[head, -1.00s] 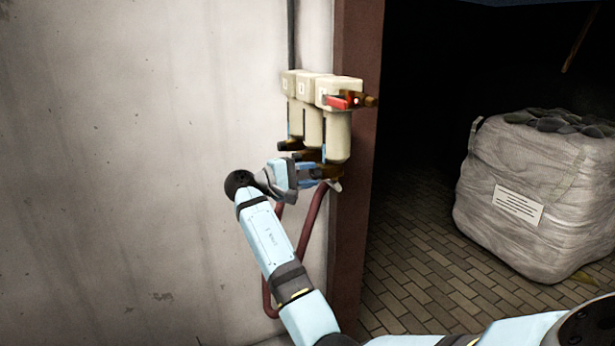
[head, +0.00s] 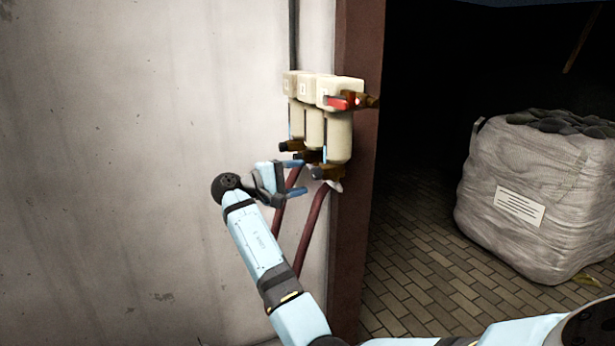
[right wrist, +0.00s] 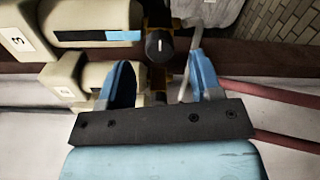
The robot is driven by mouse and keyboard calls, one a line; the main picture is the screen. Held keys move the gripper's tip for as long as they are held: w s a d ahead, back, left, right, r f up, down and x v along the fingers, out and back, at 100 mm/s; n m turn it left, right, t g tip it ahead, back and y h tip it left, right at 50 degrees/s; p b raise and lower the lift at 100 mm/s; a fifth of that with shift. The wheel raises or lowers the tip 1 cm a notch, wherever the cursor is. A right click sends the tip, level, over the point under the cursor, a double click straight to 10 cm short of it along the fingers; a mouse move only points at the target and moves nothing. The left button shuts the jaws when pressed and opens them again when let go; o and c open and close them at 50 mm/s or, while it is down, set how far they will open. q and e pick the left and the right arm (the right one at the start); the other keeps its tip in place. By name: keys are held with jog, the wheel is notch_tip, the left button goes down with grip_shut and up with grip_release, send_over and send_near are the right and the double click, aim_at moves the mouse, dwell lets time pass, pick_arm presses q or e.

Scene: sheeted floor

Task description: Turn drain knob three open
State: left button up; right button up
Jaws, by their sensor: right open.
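Three beige filter housings hang side by side on the wall; the one marked 3 is the rightmost (head: 338,135) and also shows in the right wrist view (right wrist: 95,18). Its drain knob (head: 320,173) is dark and round at the bottom. In the right wrist view the knob (right wrist: 159,45) carries a short pale line that looks roughly upright in the picture. My right gripper (head: 299,177) is open and empty, left of this knob and apart from it. In the right wrist view the knob lies beyond the fingertips, roughly between them. My left gripper is not in view.
Dark red hoses (head: 311,225) run down below the housings. A red-handled valve (head: 345,101) sits at the top of the rightmost housing. A brown post (head: 357,220) stands just right. A large white bulk bag (head: 530,190) stands on the brick floor beyond.

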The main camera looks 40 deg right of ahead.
jog(key=v, duration=1)
jog(key=shift+a, duration=0.4)
